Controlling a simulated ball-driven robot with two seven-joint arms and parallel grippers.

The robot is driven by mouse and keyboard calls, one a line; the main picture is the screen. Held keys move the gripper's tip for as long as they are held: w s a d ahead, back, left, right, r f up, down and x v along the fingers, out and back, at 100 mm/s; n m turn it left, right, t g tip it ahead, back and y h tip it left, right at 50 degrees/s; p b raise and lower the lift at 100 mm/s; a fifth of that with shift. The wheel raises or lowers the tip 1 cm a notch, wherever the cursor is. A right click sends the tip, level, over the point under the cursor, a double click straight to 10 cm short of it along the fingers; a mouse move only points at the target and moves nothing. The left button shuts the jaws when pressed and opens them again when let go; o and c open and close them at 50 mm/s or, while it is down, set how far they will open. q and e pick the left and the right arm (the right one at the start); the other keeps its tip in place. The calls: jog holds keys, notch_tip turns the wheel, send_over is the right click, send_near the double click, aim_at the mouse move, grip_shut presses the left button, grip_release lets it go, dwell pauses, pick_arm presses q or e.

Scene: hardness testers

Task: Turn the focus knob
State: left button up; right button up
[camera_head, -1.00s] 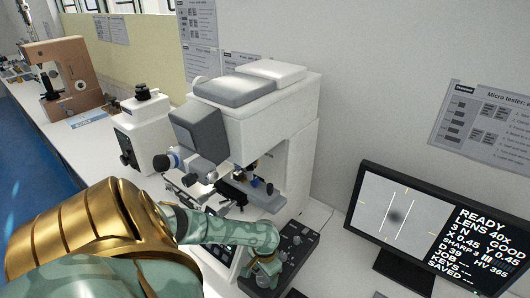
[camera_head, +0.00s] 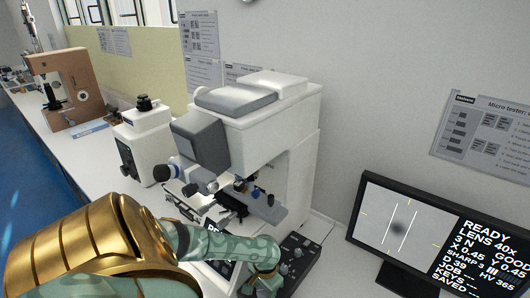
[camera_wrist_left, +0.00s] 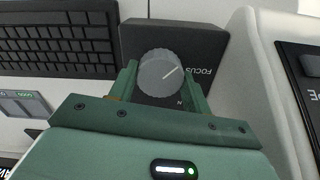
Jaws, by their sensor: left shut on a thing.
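The focus knob (camera_wrist_left: 158,72) is a round grey knob with a white pointer line. It stands on a black box (camera_wrist_left: 210,45) marked FOCUS in the left wrist view. My left gripper (camera_wrist_left: 160,86) is shut on the knob, with one green finger on each side of it. In the head view my left gripper (camera_head: 262,283) is low in the picture, at the black control panel (camera_head: 298,250) in front of the white hardness tester (camera_head: 262,125); the knob itself is hard to make out there. My right gripper is not in view.
A monitor (camera_head: 360,222) at the right shows a grey spot between two lines and readings, including READY and SHARP 3. A black keyboard (camera_wrist_left: 60,45) lies beside the focus box in the left wrist view. Other testers stand farther along the bench (camera_head: 80,150).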

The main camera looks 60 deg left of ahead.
pick_arm(q)
jog(key=n+p, duration=0.2)
jog(key=shift+r+n+p, duration=0.15)
jog(key=shift+n+p, duration=0.15)
jog(key=shift+p, duration=0.1)
jog(key=shift+n+p, duration=1)
jog(key=shift+n, duration=0.4)
jog(key=shift+f, duration=0.2)
jog(key=o, duration=1)
notch_tip(320, 180, up, 8)
jog(key=p, duration=0.4)
jog(key=shift+f+p, duration=0.15)
jog(key=shift+p, duration=0.2)
notch_tip(320, 180, up, 9)
jog(key=p, duration=0.2)
jog(key=shift+f+p, duration=0.2)
jog(key=shift+p, duration=0.15)
